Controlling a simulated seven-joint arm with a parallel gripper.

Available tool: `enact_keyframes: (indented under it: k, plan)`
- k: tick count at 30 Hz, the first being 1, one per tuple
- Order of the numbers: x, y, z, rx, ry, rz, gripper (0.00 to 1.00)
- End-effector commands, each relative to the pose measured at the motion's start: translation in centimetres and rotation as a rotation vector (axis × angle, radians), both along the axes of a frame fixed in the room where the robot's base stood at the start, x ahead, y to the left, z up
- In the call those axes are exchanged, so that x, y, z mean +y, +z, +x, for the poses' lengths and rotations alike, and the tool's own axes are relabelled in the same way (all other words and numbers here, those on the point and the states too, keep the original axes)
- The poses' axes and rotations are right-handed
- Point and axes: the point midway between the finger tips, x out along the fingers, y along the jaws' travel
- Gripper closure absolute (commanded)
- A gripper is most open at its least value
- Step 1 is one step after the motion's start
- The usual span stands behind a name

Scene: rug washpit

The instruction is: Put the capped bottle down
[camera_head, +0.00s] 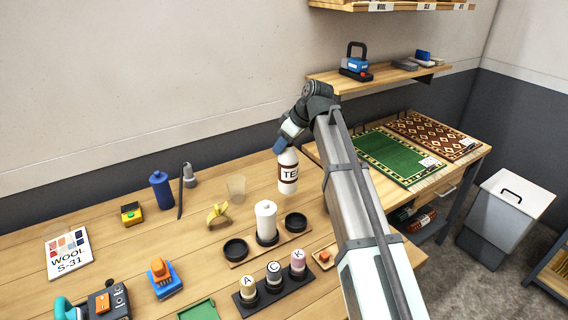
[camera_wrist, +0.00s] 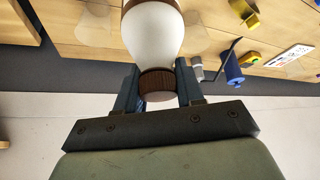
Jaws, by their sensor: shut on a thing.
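The capped bottle (camera_head: 288,172) is white with a brown band and partly visible lettering starting "TE". It is upright below my gripper (camera_head: 284,143) in the head view, over the back right part of the wooden table. In the wrist view my gripper (camera_wrist: 156,85) has its two fingers on either side of the brown ribbed cap (camera_wrist: 157,84), shut on it. The white bottle body (camera_wrist: 152,35) extends away beyond the fingers. I cannot tell whether the bottle's base touches the table (camera_head: 110,250).
A wooden board (camera_head: 284,238) carries black round holders (camera_head: 236,249) and a white bottle (camera_head: 266,220). A black rack (camera_head: 262,296) holds labelled spools. A clear cup (camera_head: 236,186), yellow clip (camera_head: 218,214) and blue bottle (camera_head: 161,190) stand left. A shelf (camera_head: 385,76) is behind my arm.

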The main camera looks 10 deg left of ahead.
Motion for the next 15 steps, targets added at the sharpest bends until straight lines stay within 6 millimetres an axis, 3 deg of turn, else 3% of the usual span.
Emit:
enact_keyframes:
  k: [15]
  plan:
    - [0.0, -5.0, 0.0, 0.000, -0.001, 0.001, 1.00]
